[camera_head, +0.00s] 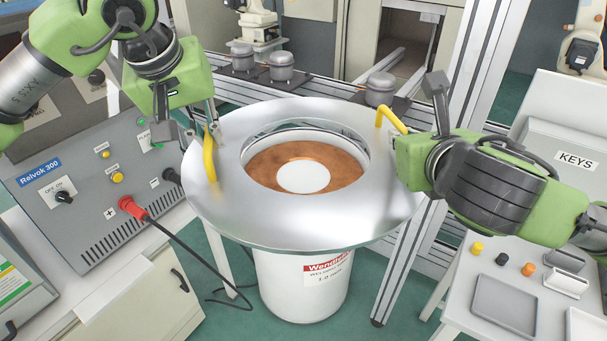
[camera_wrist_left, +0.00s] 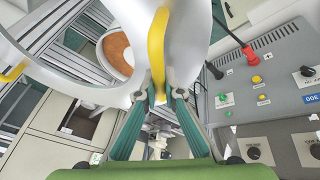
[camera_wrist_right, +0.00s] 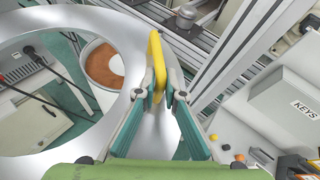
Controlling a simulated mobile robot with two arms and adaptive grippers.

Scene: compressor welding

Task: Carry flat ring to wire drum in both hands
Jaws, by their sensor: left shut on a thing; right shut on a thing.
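The flat ring (camera_head: 225,205) is a wide silver disc with a large round hole and two yellow handles. In the head view it appears over the white wire drum (camera_head: 300,275), whose copper wire and white core show through the hole. In the wrist views the drum sits off to one side of the hole, below the ring. My left gripper (camera_head: 212,128) is shut on the left yellow handle (camera_wrist_left: 158,50). My right gripper (camera_head: 392,138) is shut on the right yellow handle (camera_wrist_right: 158,65). The ring looks about level.
A grey control panel (camera_head: 90,200) with a red plug and black cable stands at the left. A conveyor with several grey compressor pots (camera_head: 380,88) runs behind. A metal frame post (camera_head: 480,80) rises at the right. A white table (camera_head: 460,300) with trays stands at the lower right.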

